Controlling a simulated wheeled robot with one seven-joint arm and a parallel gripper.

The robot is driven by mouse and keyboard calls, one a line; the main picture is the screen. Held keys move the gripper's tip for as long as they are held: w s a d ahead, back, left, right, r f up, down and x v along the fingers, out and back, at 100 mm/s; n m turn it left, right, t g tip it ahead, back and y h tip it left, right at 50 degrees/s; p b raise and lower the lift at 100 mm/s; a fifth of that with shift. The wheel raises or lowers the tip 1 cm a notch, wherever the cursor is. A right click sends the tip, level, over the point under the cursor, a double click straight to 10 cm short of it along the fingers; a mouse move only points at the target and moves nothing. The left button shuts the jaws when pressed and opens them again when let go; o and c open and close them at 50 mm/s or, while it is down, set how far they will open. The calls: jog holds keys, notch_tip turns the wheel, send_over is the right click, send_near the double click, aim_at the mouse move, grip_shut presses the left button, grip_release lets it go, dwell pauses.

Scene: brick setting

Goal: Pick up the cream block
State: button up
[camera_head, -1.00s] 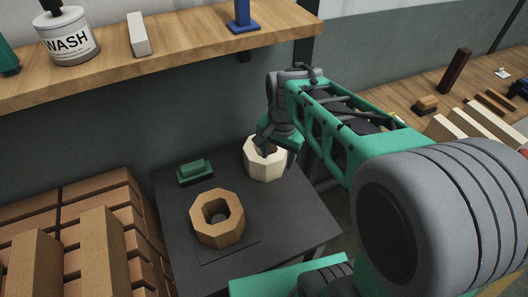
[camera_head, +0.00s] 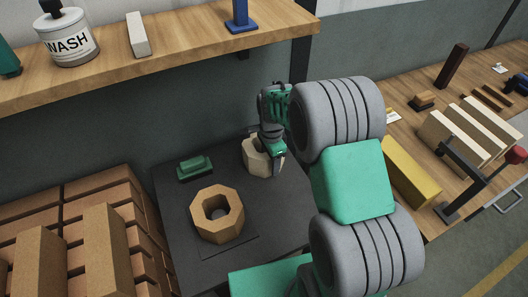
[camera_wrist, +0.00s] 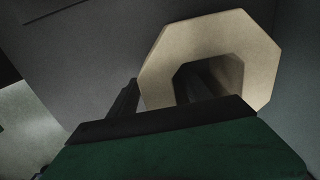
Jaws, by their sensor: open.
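The cream block (camera_head: 254,157) is an eight-sided ring standing on the dark table, partly hidden behind my gripper (camera_head: 274,154). In the wrist view the cream block (camera_wrist: 222,40) fills the upper middle, with its hole facing the camera. My gripper is open at the block's near side. One dark finger shows just outside the block's left edge in the wrist view. A dark shape shows within the hole and looks like the other finger, but I cannot tell whether either touches the block.
A brown eight-sided ring (camera_head: 217,213) and a green brush-like item (camera_head: 195,168) share the dark table (camera_head: 185,222). Stacked bricks (camera_head: 105,240) stand at left. A wooden shelf (camera_head: 185,42) hangs above the table's back. A wooden bench with blocks is at right.

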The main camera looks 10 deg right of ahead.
grip_shut()
dwell(0.5)
dwell(0.8)
jog(key=shift+w+r, duration=0.15)
jog(key=shift+r, duration=0.05)
